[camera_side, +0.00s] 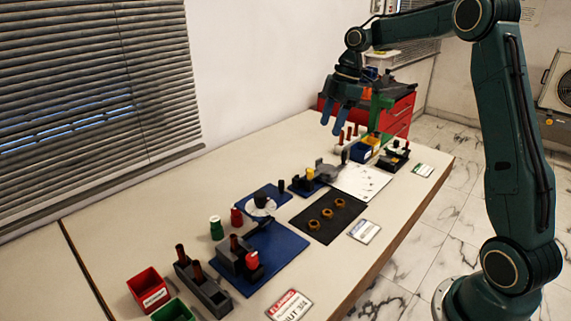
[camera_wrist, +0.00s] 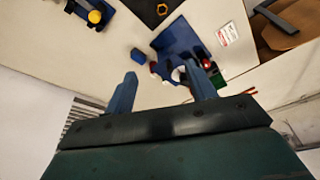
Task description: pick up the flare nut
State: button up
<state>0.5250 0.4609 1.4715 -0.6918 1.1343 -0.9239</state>
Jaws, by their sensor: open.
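Three brass-coloured ring-like nuts (camera_side: 327,213) lie in a row on a black mat (camera_side: 329,231) in the middle of the table in the side view. I take these to be the flare nuts; their fine shape is too small to tell. In the wrist view one brass nut (camera_wrist: 162,9) shows on the black mat (camera_wrist: 145,7) at the top edge. My gripper (camera_side: 331,127) is open and empty, with blue fingers, high above the table's far part and well away from the nuts. Its fingers also show in the wrist view (camera_wrist: 161,73).
A blue plate (camera_side: 266,256) with a grey block and red-topped part lies nearer. Red (camera_side: 149,288) and green (camera_side: 173,311) bins stand at the near left. A white sheet (camera_side: 361,183) lies beyond the mat. A green post (camera_side: 376,112) stands close to my gripper. A red drawer cabinet (camera_side: 398,118) stands behind.

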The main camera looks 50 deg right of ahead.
jog(key=d+f+n+g+y, duration=0.1)
jog(key=d+f+n, duration=0.5)
jog(key=d+f, duration=0.9)
notch_tip(320, 180, down, 2)
jog(key=shift+w+d+f+y, duration=0.2)
jog(key=shift+d+f+y, duration=0.05)
jog(key=shift+y, duration=0.15)
jog(key=shift+a+f, duration=0.1)
jog(key=shift+f, duration=0.05)
send_near(340, 204)
jog(key=shift+w+f, duration=0.3)
jog(key=shift+f, duration=0.35)
jog(key=shift+w+f, duration=0.3)
jog(key=shift+f, duration=0.35)
jog(key=shift+x, duration=2.6)
jog(key=shift+s, duration=0.15)
